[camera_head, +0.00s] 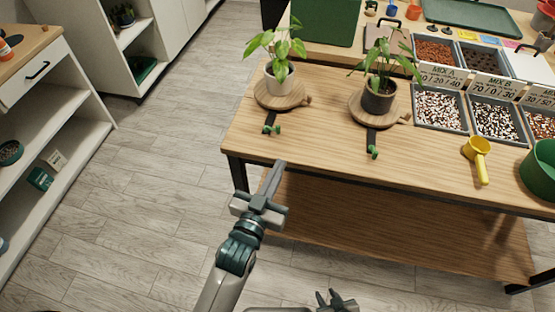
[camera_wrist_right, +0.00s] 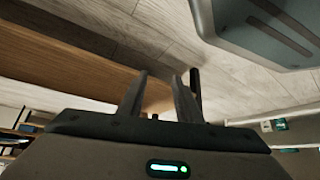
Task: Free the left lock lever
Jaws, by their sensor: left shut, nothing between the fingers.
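The left lock lever (camera_head: 271,129) is a small green handle by a dark strip, in front of the left round wooden turntable (camera_head: 281,95). A pale pot with a leafy plant (camera_head: 279,77) stands on that turntable. A similar green lever (camera_head: 373,152) lies in front of the right turntable (camera_head: 369,112), which carries a dark pot with a plant (camera_head: 378,94). My left gripper (camera_head: 277,168) is shut and empty at the table's front edge, apart from and below the left lever in the picture. My right gripper (camera_head: 338,299) is open and empty, low in front of the table; its spread fingers show in the right wrist view (camera_wrist_right: 158,98).
Trays of pebble and soil mixes (camera_head: 440,109) fill the table's right side. A yellow scoop (camera_head: 478,158) and a green pot (camera_head: 541,172) are at the right front. The tabletop (camera_head: 320,140) between the two levers is clear. White shelves (camera_head: 55,120) stand at the left.

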